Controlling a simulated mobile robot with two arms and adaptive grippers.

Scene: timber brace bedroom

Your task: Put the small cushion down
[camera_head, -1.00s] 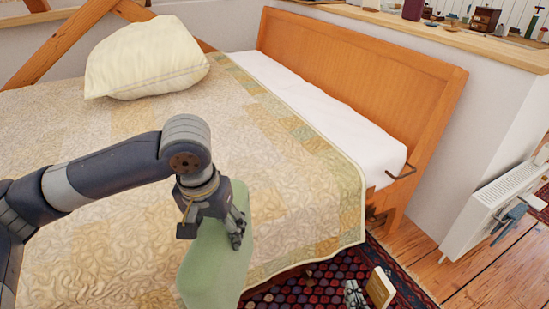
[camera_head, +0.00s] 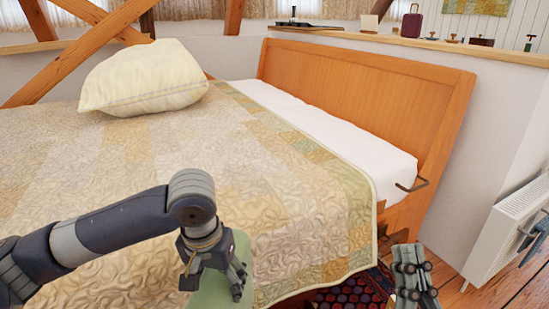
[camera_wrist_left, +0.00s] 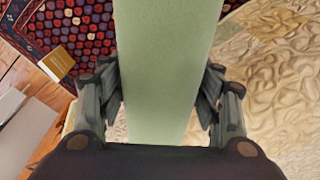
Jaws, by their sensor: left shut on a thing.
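The small cushion is a plain pale green one (camera_head: 212,291), low in the head view, its lower part cut off by the picture's edge. My left gripper (camera_head: 228,282) is shut on its upper end, at the near side of the bed. In the left wrist view the cushion (camera_wrist_left: 165,65) runs up between the two fingers of my left gripper (camera_wrist_left: 163,100). The quilt (camera_head: 200,170) lies beyond it; I cannot tell whether the cushion touches the bed. My right gripper (camera_head: 412,282) shows empty at the bottom right, and its finger opening is unclear.
A large cream pillow (camera_head: 145,77) lies at the back left of the bed. The middle of the quilt is clear. A wooden headboard (camera_head: 360,95) stands behind a white sheet (camera_head: 325,135). A dark patterned rug (camera_head: 345,292) is on the floor. A radiator (camera_head: 510,235) stands at right.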

